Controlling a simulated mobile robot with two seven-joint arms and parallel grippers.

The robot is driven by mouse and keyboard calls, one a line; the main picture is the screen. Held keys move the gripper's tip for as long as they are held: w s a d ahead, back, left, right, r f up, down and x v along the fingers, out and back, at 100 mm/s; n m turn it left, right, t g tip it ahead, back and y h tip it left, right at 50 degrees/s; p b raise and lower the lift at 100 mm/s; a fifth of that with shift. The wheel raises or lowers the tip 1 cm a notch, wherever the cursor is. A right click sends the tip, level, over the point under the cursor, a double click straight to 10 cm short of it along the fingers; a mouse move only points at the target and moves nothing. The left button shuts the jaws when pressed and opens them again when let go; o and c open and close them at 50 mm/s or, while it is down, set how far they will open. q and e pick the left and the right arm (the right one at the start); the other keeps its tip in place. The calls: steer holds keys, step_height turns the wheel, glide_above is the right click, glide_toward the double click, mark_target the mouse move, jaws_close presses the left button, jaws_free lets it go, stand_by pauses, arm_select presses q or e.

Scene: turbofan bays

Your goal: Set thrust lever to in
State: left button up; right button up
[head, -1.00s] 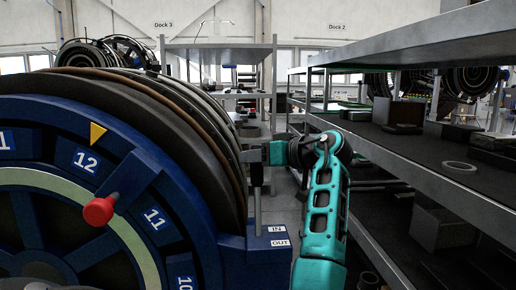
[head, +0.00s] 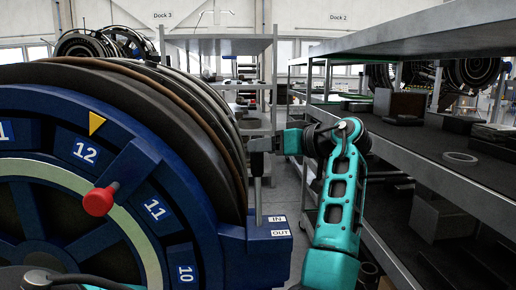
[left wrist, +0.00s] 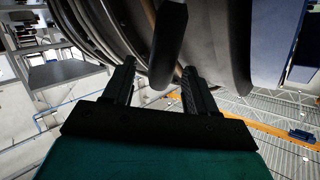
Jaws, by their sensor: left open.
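The thrust lever (head: 258,190) is a thin upright rod with a dark grip, on a blue block (head: 254,250) at the engine's right side. White IN and OUT labels (head: 279,226) sit on the block. The rod stands beside them; I cannot tell which it lines up with. My left gripper (head: 262,144) reaches in from the right at the grip's height. In the left wrist view its fingers (left wrist: 158,68) are open, and the dark lever grip (left wrist: 168,45) shows between them. Contact cannot be told. My right gripper is not in view.
The big blue engine ring (head: 75,100) with numbered plates and a red knob (head: 99,201) fills the left. A metal shelf rack (head: 440,160) stands close on the right with boxes and parts. A narrow gap of floor lies between.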

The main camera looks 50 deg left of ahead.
arm_select(q)
steer(key=v, duration=0.9)
steer(key=shift+d, duration=0.25)
steer(key=shift+w, duration=0.1)
